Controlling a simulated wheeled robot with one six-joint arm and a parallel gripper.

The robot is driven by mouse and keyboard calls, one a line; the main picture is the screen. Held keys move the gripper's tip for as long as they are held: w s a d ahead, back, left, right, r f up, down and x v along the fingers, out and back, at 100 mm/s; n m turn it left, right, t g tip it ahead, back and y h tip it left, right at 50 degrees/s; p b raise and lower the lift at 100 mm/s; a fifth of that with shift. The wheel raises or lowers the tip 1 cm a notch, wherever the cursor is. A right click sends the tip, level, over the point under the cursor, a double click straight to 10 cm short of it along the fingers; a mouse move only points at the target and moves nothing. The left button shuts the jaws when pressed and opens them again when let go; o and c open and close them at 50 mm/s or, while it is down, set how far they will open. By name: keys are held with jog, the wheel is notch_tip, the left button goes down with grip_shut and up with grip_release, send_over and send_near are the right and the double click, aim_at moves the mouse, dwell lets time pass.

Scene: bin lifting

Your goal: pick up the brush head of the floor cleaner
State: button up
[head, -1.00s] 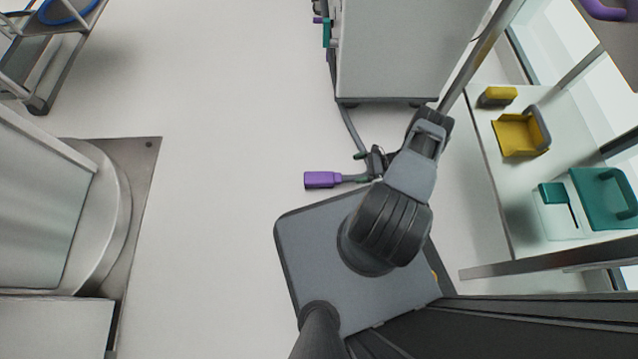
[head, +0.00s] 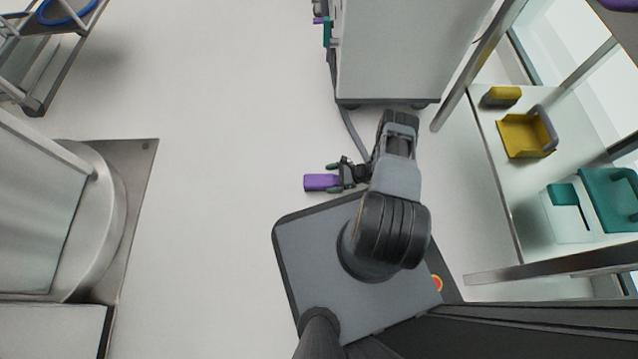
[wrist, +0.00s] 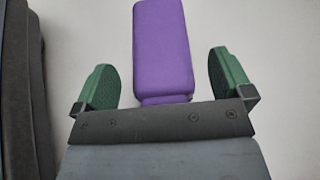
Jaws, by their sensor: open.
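The purple brush head (head: 321,182) lies on the pale floor, just left of my gripper (head: 333,179) in the head view. In the wrist view the brush head (wrist: 163,50) runs up from the middle of my gripper (wrist: 164,85). My green fingers stand apart on either side of it, with a gap to each, and touch neither side. The near end of the brush head and its joint to the hose are hidden by my gripper's body.
A grey hose (head: 352,135) runs from the floor cleaner's grey box (head: 400,60) down to my gripper. A shelf (head: 490,150) with yellow and teal items stands at the right. A metal machine stands at the left. The floor left of the brush head is clear.

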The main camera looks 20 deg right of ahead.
jog(key=shift+x, duration=0.9)
jog(key=shift+c, duration=0.5)
jog(key=c, duration=1)
